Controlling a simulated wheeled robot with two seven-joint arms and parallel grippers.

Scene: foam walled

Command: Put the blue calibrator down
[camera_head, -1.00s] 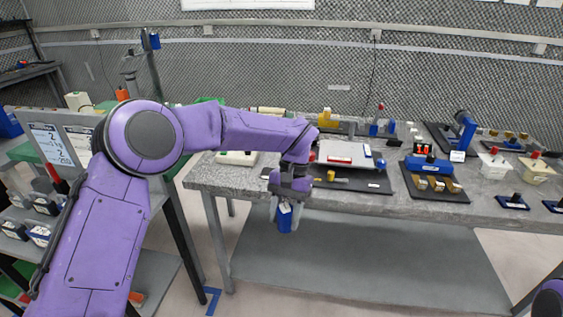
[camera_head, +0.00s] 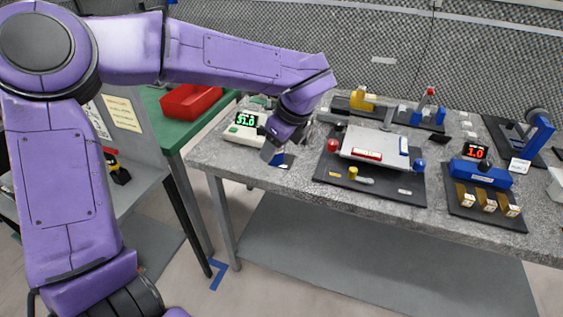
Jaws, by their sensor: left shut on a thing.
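My left gripper (camera_head: 277,153) comes in from the upper left with its fingers pointing down. It is shut on the blue calibrator (camera_head: 281,160), at the left part of the grey table (camera_head: 228,168), near the front edge. Only a small blue and pale part of the calibrator shows between and below the fingers. I cannot tell whether it touches the tabletop. My right gripper is out of view.
A white instrument with a green display (camera_head: 243,133) stands just left of the gripper. A black mat (camera_head: 335,172) bearing a grey plate lies close to its right. Farther right is a blue block (camera_head: 482,174) with brass pieces. A red bin (camera_head: 189,103) sits on a green table.

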